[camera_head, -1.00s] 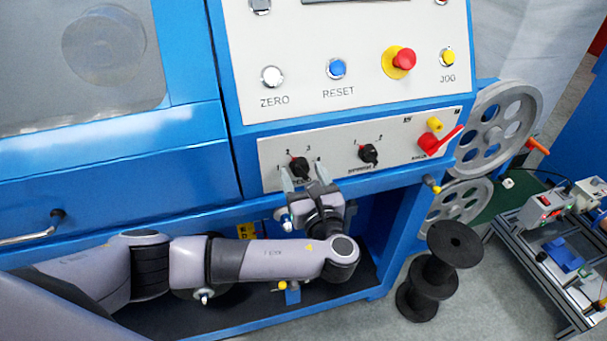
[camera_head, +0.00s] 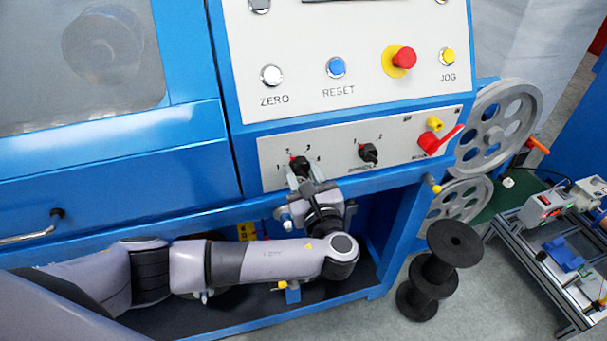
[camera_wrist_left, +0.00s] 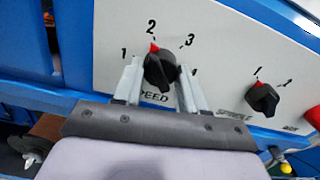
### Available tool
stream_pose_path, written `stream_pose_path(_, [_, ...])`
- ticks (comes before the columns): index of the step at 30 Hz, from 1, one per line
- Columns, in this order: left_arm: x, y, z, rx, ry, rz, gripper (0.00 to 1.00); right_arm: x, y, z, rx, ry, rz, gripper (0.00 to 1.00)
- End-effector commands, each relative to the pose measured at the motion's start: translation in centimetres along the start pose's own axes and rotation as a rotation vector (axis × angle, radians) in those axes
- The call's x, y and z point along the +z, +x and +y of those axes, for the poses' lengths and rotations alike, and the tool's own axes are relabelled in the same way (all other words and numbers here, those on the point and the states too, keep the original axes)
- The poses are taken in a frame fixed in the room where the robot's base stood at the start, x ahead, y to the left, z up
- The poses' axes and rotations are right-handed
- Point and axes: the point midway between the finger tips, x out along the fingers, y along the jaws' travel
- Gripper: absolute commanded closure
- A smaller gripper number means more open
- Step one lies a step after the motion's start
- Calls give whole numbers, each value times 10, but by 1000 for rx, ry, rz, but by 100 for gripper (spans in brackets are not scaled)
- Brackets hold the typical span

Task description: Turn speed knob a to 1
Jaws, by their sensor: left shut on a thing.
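The speed knob (camera_head: 300,165) is a black rotary knob with a red pointer mark, on the lower light-grey panel. In the left wrist view the speed knob (camera_wrist_left: 160,68) has numbers 1 to 4 around it, and its red mark points at about 2. My left gripper (camera_head: 303,176) reaches up to the knob from below. In the left wrist view its two fingers (camera_wrist_left: 160,86) stand on either side of the knob, shut on it. The lower part of the SPEED label is partly covered by the fingers. My right gripper is not in view.
The spindle knob (camera_head: 368,153) is to the right, also in the wrist view (camera_wrist_left: 262,98). A red switch (camera_head: 432,143) is further right. Above are white (camera_head: 271,75), blue (camera_head: 336,68) and red (camera_head: 403,58) buttons. A black spool (camera_head: 440,265) stands on the floor.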

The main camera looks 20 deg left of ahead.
Motion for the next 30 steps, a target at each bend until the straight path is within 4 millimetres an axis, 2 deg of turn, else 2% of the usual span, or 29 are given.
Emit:
stream_pose_path(21, [-5, -2, 0, 3, -642, 7, 89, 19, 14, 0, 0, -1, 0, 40])
stream_pose_path(30, [-4, -2, -1, 3, -835, 7, 89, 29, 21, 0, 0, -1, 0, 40])
